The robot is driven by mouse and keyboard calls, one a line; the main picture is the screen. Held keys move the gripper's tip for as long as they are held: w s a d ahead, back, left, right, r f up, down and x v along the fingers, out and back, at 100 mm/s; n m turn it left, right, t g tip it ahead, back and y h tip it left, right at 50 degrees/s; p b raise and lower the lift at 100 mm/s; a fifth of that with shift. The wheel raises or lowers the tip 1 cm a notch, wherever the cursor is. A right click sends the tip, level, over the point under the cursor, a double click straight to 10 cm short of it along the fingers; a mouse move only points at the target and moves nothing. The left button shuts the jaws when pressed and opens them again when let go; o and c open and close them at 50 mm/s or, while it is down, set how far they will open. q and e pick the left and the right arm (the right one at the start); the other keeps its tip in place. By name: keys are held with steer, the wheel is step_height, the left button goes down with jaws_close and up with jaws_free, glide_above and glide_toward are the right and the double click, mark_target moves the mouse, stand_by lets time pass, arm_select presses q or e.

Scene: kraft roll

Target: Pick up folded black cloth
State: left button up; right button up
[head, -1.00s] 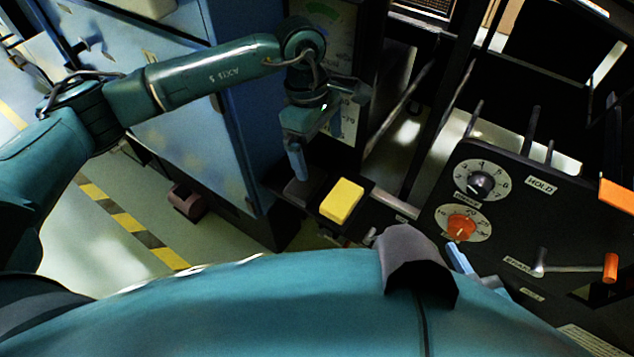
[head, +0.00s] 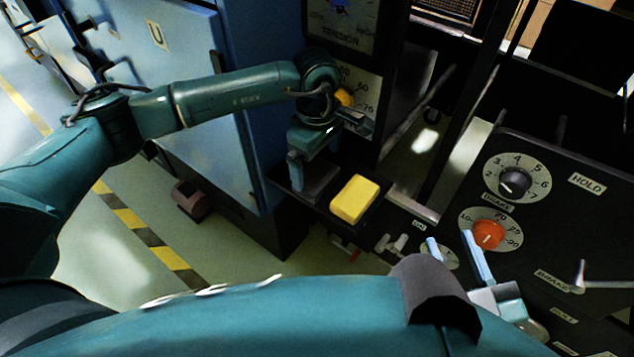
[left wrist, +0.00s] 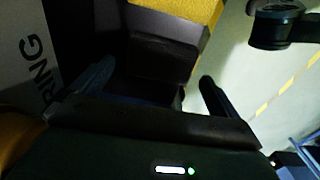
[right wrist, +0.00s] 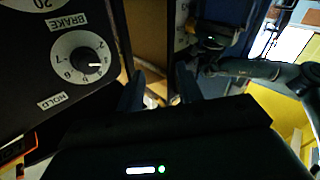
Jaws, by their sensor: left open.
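The folded black cloth (head: 321,180) lies on a dark shelf, just left of a yellow block (head: 354,199). My left gripper (head: 313,168) is open above the cloth, with its fingers pointing down. In the left wrist view the dark cloth (left wrist: 160,58) shows between the spread fingers (left wrist: 155,88), and the yellow block (left wrist: 190,10) lies beyond it. The picture is too dark to tell whether the fingers touch the cloth. My right gripper (head: 457,256) is open and empty in front of the control panel; its fingers also show apart in the right wrist view (right wrist: 160,90).
A black control panel (head: 560,225) with a dark knob (head: 515,182) and an orange knob (head: 488,235) stands at the right. A blue cabinet (head: 190,110) is behind my left arm. A gauge panel (head: 358,97) rises close behind my left gripper.

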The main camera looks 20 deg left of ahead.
mark_target(317, 174)
arm_select(q)
step_height(317, 174, down, 4)
steer(key=shift+f+b, duration=0.1)
steer(key=shift+b, duration=0.75)
steer(key=shift+c, duration=0.6)
steer(key=c, duration=0.6)
